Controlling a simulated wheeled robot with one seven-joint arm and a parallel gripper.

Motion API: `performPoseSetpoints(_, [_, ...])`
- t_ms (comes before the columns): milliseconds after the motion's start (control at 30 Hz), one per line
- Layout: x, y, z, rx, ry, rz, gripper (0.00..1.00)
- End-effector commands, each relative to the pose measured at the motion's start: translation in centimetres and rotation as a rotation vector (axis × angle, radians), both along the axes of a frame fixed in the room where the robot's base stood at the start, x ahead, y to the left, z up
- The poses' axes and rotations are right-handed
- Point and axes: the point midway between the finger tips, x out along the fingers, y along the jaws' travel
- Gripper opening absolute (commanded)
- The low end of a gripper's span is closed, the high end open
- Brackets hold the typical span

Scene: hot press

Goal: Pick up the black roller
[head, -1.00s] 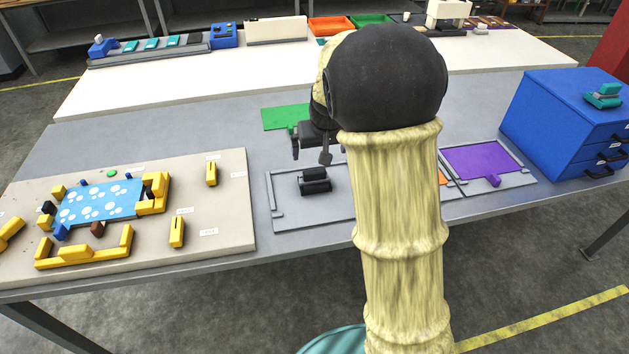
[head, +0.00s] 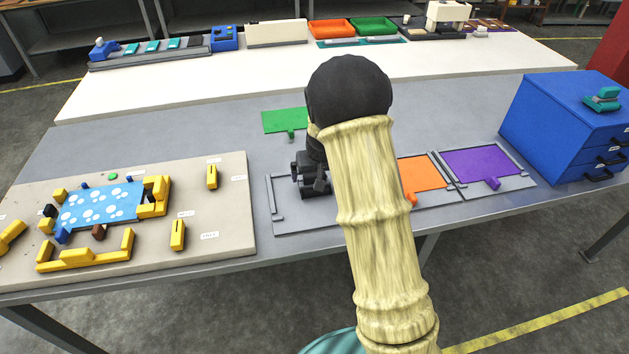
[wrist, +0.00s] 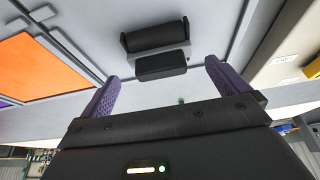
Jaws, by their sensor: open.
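The black roller (wrist: 155,37) lies on the left grey tray (head: 290,222). The wrist view shows its dark cylinder and a dark block (wrist: 162,65) beside it. In the head view my gripper (head: 309,180) is low over the roller's place, and my arm and gripper mostly hide the roller. In the wrist view my gripper (wrist: 162,72) is open. Its two purple fingers are spread wide, one on each side of the dark block, with nothing between them touching either finger that I can see.
An orange plate (head: 420,172) and a purple plate (head: 478,160) lie in trays to the right. A green plate (head: 284,120) lies behind. A beige board (head: 215,225) with yellow blocks and a blue dotted panel (head: 98,203) is at left. A blue drawer cabinet (head: 548,120) stands right.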

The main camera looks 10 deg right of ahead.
Motion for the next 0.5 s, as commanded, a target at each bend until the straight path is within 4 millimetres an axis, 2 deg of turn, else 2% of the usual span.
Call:
performPoseSetpoints(367, [0.17,-0.03,-0.34,0.000,-0.001,0.000,1.00])
performPoseSetpoints(500, [0.58,-0.03,-1.14,-0.001,0.002,0.000,1.00])
